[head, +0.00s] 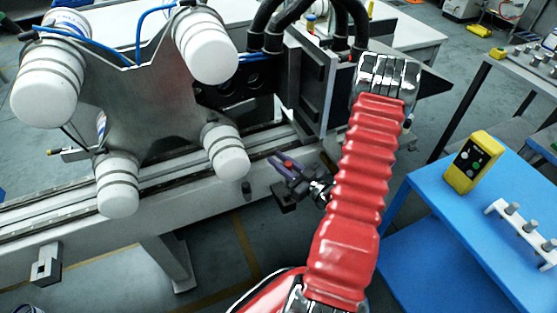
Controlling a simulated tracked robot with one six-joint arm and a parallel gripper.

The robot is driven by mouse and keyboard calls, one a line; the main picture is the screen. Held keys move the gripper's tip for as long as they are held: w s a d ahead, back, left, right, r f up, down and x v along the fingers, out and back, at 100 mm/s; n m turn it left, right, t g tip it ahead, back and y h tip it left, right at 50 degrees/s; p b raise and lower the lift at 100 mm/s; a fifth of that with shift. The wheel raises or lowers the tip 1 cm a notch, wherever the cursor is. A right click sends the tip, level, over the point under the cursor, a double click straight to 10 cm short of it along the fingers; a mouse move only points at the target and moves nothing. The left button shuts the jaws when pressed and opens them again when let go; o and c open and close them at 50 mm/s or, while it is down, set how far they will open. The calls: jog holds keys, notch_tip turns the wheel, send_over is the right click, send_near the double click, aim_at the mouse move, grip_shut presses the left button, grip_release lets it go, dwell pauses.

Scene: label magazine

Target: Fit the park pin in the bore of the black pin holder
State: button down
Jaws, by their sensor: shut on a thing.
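My gripper (284,165) is in front of the long machine rail, near the middle of the picture. Its dark purple-grey fingers point left and are shut. A small red piece (288,164) shows at the fingers; I take it for part of the park pin, whose shaft I cannot make out. Whether pin and holder touch cannot be told.
A grey plate with white cylinders (218,52) stands over the rail (60,205) at left. A blue table (420,185) at right bears a yellow button box (469,162) and a white rack (520,228).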

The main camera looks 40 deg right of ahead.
jog(key=shift+f, duration=0.1)
jog(key=shift+f, duration=2.8)
jog(key=shift+s+f, duration=0.1)
jog(key=shift+f, duration=2.65)
jog(key=c, duration=1.5)
grip_release()
jog(key=shift+s+d, duration=0.2)
jog(key=shift+s, duration=2.1)
jog(key=shift+s+d, duration=0.15)
jog(key=shift+s, duration=2.1)
jog(key=shift+s+d, duration=0.2)
jog(key=shift+s, duration=2.1)
